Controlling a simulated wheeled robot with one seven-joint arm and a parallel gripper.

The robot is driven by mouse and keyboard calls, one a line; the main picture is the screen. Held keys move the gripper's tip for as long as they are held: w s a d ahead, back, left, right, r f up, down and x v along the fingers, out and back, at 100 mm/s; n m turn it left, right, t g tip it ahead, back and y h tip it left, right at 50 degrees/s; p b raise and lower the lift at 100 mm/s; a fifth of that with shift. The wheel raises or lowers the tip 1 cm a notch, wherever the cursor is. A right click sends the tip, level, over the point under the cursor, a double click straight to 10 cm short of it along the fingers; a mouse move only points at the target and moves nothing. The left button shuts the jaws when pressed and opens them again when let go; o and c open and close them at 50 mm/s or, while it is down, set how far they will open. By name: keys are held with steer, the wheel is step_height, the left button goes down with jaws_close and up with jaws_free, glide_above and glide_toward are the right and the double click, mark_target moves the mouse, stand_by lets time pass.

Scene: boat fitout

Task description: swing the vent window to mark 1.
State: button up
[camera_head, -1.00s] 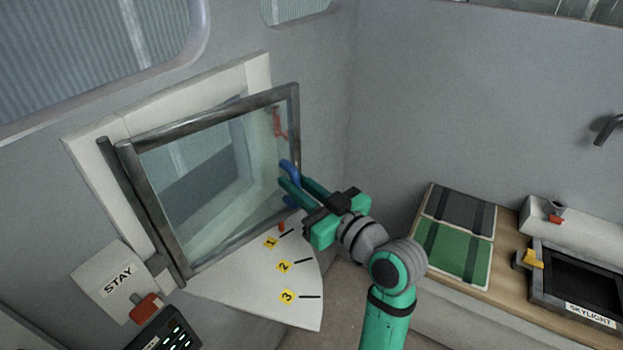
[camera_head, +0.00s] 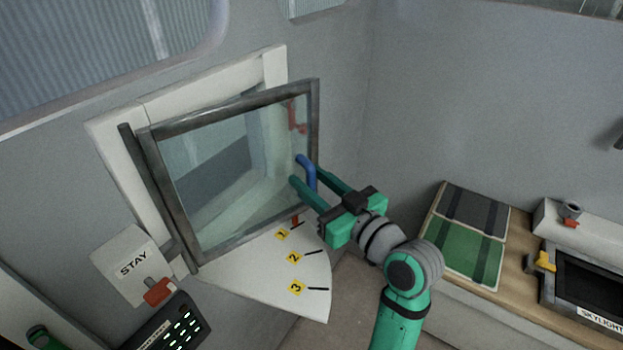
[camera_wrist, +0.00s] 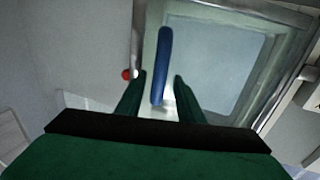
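The vent window (camera_head: 235,165) is a grey-framed glass pane, swung out from its white wall frame (camera_head: 275,72). A blue handle (camera_head: 307,168) stands on its free side. Below it is a white fan-shaped plate (camera_head: 250,275) with yellow labels 1 (camera_head: 281,234), 2 (camera_head: 294,257) and 3 (camera_head: 297,287). A small red piece (camera_head: 295,222) shows under the window's lower edge, at the line of mark 1. My gripper (camera_head: 306,174) has its fingers on either side of the handle. In the wrist view, the handle (camera_wrist: 161,62) stands between the parted fingers, with a narrow gap on each side.
A "STAY" plate (camera_head: 125,255) with a red knob (camera_head: 159,291) is left of the fan plate, above a dark keypad (camera_head: 170,330). At right, a wooden counter (camera_head: 515,258) holds a green and grey folded piece (camera_head: 465,245) and the skylight panel (camera_head: 590,285).

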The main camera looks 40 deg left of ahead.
steer(key=s+d, duration=0.1)
steer(key=d, duration=0.9)
steer(key=shift+d, duration=0.25)
steer(key=shift+f, duration=0.1)
